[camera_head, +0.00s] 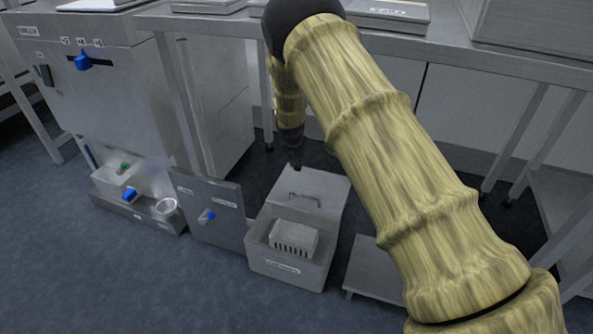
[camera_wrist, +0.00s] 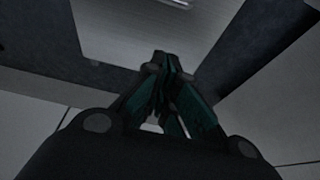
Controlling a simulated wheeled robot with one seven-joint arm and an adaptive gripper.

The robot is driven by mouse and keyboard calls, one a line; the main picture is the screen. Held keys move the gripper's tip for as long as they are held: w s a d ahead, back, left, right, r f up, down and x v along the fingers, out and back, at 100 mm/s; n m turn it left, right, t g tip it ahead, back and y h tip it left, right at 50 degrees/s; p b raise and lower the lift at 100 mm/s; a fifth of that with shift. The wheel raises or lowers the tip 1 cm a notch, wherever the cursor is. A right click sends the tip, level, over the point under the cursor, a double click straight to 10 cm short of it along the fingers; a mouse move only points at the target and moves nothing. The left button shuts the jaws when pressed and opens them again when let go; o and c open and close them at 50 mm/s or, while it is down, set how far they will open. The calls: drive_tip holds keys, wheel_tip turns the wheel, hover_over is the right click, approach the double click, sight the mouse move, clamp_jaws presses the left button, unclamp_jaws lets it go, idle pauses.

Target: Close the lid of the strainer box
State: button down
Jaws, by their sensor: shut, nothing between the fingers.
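The strainer box (camera_head: 290,279) is a grey bin on the floor, open at the top, with a label on its front. A light slotted strainer basket (camera_head: 293,239) sits inside it. Its lid (camera_head: 325,187) stands raised at the back of the box, with a thin handle (camera_head: 303,200) on the face towards me. My gripper (camera_head: 295,165) points down at the lid's upper edge; I cannot tell if it touches. In the wrist view my gripper (camera_wrist: 163,62) has its fingers together and empty. A grey panel (camera_wrist: 150,35), probably the lid, lies beyond the fingertips.
An open grey door (camera_head: 210,212) with a blue knob stands left of the box. A steel cabinet (camera_head: 95,95) with a low compartment is further left. A low stand (camera_head: 372,267) is right of the box. Steel tables (camera_head: 455,52) stand behind, with legs near my arm.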

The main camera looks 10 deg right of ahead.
drive_tip(key=f, duration=0.1)
drive_tip(key=b, duration=0.4)
hover_over(300, 189)
wheel_tip(300, 189, down, 8)
drive_tip(key=shift+w+d+f, duration=0.1)
drive_tip(key=shift+f, duration=0.1)
drive_tip(key=shift+s+a+f+b, duration=0.1)
drive_tip(key=shift+s+a+b, duration=0.45)
drive_tip(key=shift+s, duration=0.25)
drive_tip(key=shift+s+a+f+b, duration=0.1)
drive_tip(key=shift+s+a+b, duration=0.45)
drive_tip(key=shift+s, duration=0.25)
